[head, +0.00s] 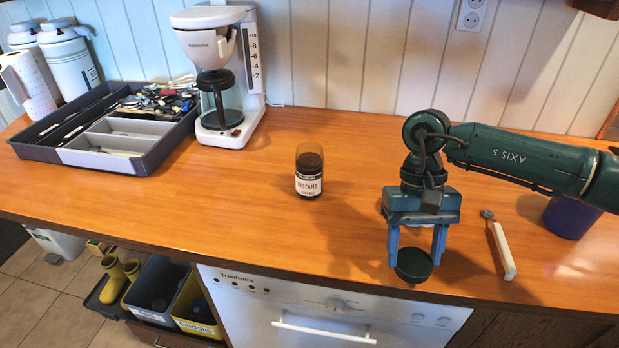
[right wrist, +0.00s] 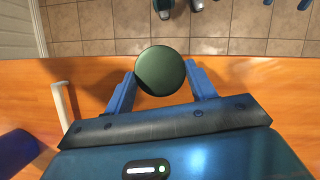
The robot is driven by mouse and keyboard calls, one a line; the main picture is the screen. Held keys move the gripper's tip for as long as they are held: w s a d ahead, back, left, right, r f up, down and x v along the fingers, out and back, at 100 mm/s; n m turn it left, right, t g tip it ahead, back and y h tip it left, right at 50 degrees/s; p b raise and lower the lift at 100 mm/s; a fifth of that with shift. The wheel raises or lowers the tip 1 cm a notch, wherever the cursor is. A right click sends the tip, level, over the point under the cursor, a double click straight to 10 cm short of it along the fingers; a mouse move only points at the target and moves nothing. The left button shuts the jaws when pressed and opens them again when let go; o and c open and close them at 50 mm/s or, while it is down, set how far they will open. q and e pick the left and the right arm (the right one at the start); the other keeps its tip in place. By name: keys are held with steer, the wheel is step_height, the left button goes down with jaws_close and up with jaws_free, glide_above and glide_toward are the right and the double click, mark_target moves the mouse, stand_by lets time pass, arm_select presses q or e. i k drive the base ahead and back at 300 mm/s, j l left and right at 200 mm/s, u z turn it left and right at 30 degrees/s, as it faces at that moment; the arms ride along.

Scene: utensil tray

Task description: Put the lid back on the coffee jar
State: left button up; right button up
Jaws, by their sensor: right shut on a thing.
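The coffee jar (head: 309,172) stands upright and open on the wooden counter, with dark contents and a label reading "INSTANT". My right gripper (head: 415,262) is to the right of the jar, near the counter's front edge. It is shut on the dark green round lid (head: 413,266), with a finger on each side. In the right wrist view the lid (right wrist: 161,70) sits between the blue fingertips. The lid is apart from the jar. My left gripper is not in view.
A coffee maker (head: 222,70) and a utensil tray (head: 160,149) stand at the back left. A white-handled utensil (head: 503,250) and a dark blue cup (head: 570,216) lie to the right of my gripper. The counter between jar and gripper is clear.

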mark_target(308, 157)
steer(key=k+l, duration=0.15)
steer(key=l, duration=0.15)
steer(key=k+l+u, duration=0.1)
steer(key=l, duration=0.2)
steer(key=l+u, duration=0.1)
steer(key=l, duration=0.6)
